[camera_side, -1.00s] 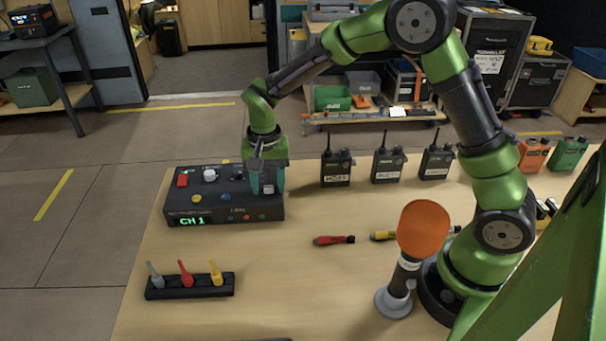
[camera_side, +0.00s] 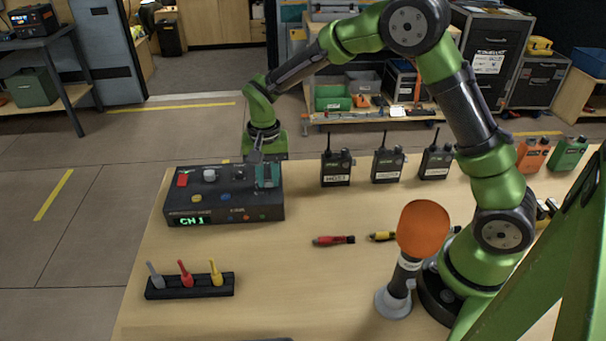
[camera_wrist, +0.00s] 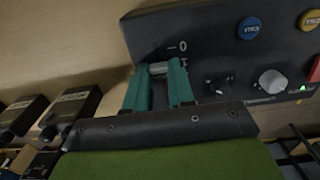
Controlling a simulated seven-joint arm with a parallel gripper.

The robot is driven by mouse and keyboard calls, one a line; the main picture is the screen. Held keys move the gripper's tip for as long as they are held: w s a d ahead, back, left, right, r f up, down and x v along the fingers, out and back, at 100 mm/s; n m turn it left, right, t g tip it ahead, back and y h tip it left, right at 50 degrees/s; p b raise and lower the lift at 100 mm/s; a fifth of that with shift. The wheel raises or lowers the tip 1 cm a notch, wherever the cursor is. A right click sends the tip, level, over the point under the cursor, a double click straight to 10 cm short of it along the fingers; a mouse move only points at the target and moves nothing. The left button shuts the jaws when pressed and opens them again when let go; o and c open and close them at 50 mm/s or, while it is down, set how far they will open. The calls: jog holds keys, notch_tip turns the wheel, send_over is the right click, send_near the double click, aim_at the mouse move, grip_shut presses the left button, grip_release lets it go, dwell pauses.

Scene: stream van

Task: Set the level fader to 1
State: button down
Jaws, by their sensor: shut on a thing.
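The black control box (camera_side: 180,208) stands on the table at the left in the side view, with a green display reading CH 1. My gripper (camera_side: 267,178) is down at its right end. In the wrist view, the two teal fingers of my gripper (camera_wrist: 158,80) are shut on the grey fader cap (camera_wrist: 158,68). A printed 0 is beside the fader track, nearer the picture's top than the cap. Another mark lies lower, partly hidden by the right finger, so I cannot read the exact setting.
On the box are a blue button (camera_wrist: 249,28), a yellow button (camera_wrist: 309,20), a black knob (camera_wrist: 217,86) and a grey knob (camera_wrist: 271,81). Several radios, including one (camera_side: 336,167), stand to the right. A rack of coloured pegs (camera_side: 190,286) lies in front.

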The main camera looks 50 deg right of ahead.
aim_at(268, 180)
jog(key=c, duration=1)
grip_release()
jog(key=shift+o, duration=0.2)
jog(key=shift+r, duration=0.1)
notch_tip(268, 180, up, 17)
jog(key=s+d+r+n+t+y, duration=0.1)
jog(key=s+n+t, duration=0.4)
jog(key=s, duration=1.6)
jog(key=shift+s+d+t+y, duration=0.2)
jog(key=shift+d+t+y, duration=0.4)
jog(key=shift+t, duration=0.5)
